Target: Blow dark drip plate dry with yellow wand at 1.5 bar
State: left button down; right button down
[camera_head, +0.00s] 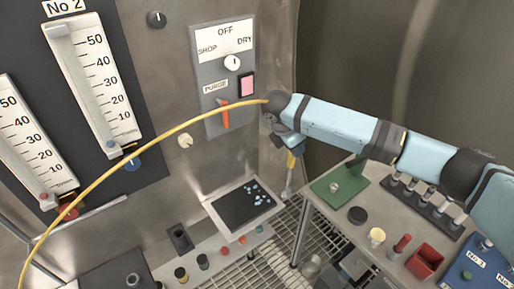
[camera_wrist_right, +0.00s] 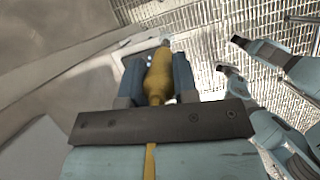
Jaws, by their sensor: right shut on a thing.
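The dark drip plate (camera_head: 232,212) lies in a pale frame on the wall ledge, with several pale-blue droplets on its upper right part. My right gripper (camera_head: 291,153) is shut on the yellow wand (camera_head: 291,161), right of the plate and above it. The wand points down, its grey tip apart from the plate. In the right wrist view the wand (camera_wrist_right: 158,78) sits between both fingers. Two tall gauges, No 2 (camera_head: 92,85) and another (camera_head: 28,140), stand at left, with a blue knob (camera_head: 132,164) and a red knob (camera_head: 68,211) below. My left gripper is not visible.
A yellow hose (camera_head: 150,143) arches from lower left to my right wrist. The wall panel (camera_head: 207,75) has a SHOP/OFF/DRY knob (camera_head: 232,62), a pink square (camera_head: 247,84) and an orange PURGE lever (camera_head: 225,115). A crowded bench (camera_head: 330,222) stands at right, a red bin (camera_head: 424,262) on it.

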jog(key=w+a+f+n+t+y+b, duration=0.1)
jog(key=a+f+n+y+b, duration=0.1)
jog(key=a+n, duration=0.3)
jog(key=w+a+f+n+t+y+b, duration=0.1)
jog(key=w+a+f+n+y+b, duration=0.1)
jog(key=n, duration=0.9)
jog(key=a+f+y+b, duration=0.1)
jog(key=a+b, duration=0.1)
jog(key=a, duration=0.1)
jog(key=shift+w+a+f+n+y, duration=0.15)
jog(key=shift+w+f+n+y, duration=0.1)
jog(key=shift+n+y, duration=0.05)
dwell(0.8)
